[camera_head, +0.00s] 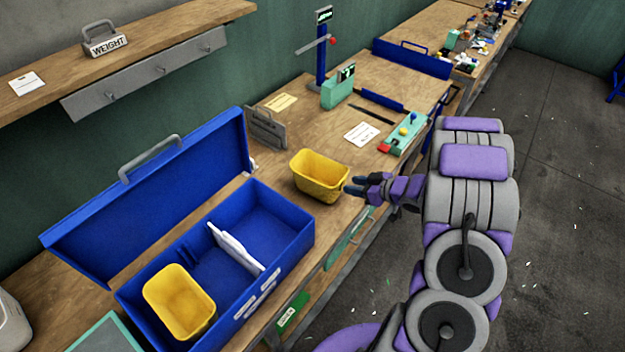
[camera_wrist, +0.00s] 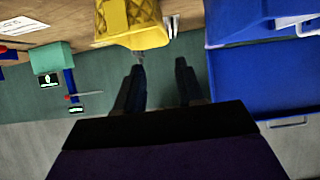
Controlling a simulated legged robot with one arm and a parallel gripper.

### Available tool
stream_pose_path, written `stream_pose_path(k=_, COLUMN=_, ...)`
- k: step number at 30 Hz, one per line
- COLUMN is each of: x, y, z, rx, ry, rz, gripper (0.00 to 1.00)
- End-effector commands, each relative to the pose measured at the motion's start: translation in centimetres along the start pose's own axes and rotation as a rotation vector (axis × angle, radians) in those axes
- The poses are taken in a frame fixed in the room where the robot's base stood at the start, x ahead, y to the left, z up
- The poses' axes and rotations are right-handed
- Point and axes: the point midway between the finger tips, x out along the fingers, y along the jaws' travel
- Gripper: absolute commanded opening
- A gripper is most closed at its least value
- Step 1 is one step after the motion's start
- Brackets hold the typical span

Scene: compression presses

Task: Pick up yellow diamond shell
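A yellow shell (camera_head: 322,172), an open-topped bin, stands upright on the wooden bench at the front edge. In the wrist view the yellow shell (camera_wrist: 130,20) shows at the top, with a diamond-like pattern on its wall. A second yellow shell (camera_head: 180,302) sits inside the blue toolbox; its pattern cannot be made out. My gripper (camera_head: 354,185) is just right of the bench shell, near its wall. In the wrist view my gripper (camera_wrist: 160,66) is open, with nothing between its two dark fingers. I cannot tell whether a fingertip touches the shell.
The open blue toolbox (camera_head: 290,226), with its lid raised, stands left of the bench shell; a white divider (camera_head: 236,248) is inside. A grey handled plate (camera_head: 268,132) stands behind the shell. A teal control panel (camera_head: 404,134) lies to its right.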

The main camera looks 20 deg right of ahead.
Motion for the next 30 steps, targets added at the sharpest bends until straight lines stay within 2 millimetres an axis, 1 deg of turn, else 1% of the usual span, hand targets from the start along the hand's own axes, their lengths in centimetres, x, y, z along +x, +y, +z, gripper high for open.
stream_pose_path(k=2, x=0.8, y=-0.3, z=0.1, rx=0.003, ry=0.007, rz=-0.01, gripper=0.38)
stream_pose_path(k=5, x=2.6, y=-0.7, z=-0.1, rx=0.0, ry=0.004, rz=-0.011, gripper=0.38)
stream_pose_path(k=12, x=7.7, y=-1.4, z=-0.4, rx=-0.008, ry=-0.002, rz=-0.007, gripper=0.38)
stream_pose_path(k=15, x=9.6, y=-1.4, z=-0.3, rx=-0.005, ry=-0.002, rz=-0.007, gripper=0.38)
stream_pose_path(k=18, x=11.1, y=-1.1, z=-0.3, rx=-0.004, ry=0.001, rz=-0.007, gripper=0.38)
stream_pose_path(k=21, x=11.9, y=-0.8, z=-0.3, rx=-0.003, ry=0.003, rz=-0.005, gripper=0.38)
stream_pose_path(k=26, x=12.6, y=-0.6, z=-0.2, rx=-0.001, ry=0.003, rz=-0.005, gripper=0.38)
stream_pose_path(k=29, x=13.8, y=-0.9, z=-0.4, rx=-0.003, ry=0.001, rz=-0.005, gripper=0.38)
stream_pose_path(k=30, x=14.4, y=-1.0, z=-0.4, rx=-0.003, ry=0.0, rz=-0.005, gripper=0.38)
